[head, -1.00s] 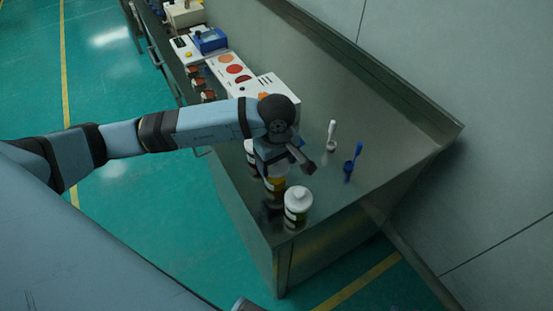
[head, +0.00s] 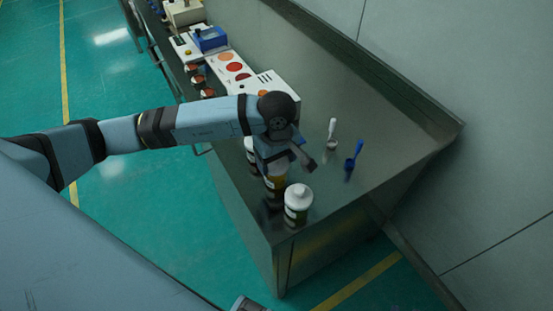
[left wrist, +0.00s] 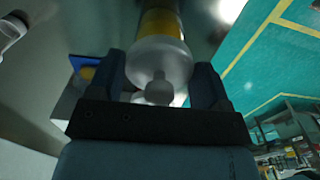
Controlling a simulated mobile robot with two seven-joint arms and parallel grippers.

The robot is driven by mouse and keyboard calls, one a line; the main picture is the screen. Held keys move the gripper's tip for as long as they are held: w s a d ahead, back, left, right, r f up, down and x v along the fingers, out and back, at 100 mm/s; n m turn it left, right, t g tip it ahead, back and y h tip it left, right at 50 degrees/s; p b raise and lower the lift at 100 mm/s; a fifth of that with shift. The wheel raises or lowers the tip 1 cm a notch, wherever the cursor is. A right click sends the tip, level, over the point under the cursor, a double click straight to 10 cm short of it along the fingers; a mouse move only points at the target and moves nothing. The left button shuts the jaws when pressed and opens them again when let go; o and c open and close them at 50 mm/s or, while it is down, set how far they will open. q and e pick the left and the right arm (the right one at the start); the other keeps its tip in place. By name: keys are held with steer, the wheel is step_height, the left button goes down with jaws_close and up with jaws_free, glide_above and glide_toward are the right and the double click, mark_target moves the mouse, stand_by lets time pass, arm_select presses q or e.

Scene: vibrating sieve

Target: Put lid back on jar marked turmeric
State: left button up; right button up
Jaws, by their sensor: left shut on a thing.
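My left gripper (head: 280,166) is over a jar with a yellow band (head: 276,184) near the bench's front corner. In the left wrist view, its two fingers (left wrist: 160,75) stand either side of a whitish lid (left wrist: 160,54) with a round knob, and it is shut on this lid. The yellow-banded jar (left wrist: 161,22) shows just beyond the lid, roughly in line with it. I cannot tell whether the lid is seated on the jar. No label is readable, so the turmeric marking cannot be confirmed.
A white-lidded jar (head: 298,205) stands close in front, and another jar (head: 250,150) is partly hidden behind my gripper. A white-handled tool (head: 332,132) and a blue-handled tool (head: 354,157) stand to the right. A white panel with red discs (head: 233,68) lies farther back.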

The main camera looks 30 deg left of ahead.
arm_select(q)
steer(key=shift+f+b, duration=0.2)
steer(key=shift+b, duration=0.95)
stand_by(1.7)
stand_by(0.3)
steer(key=o, duration=1)
steer(key=shift+r, duration=0.15)
steer(key=shift+r+p, duration=1.3)
steer(key=shift+r, duration=2.1)
jaws_close()
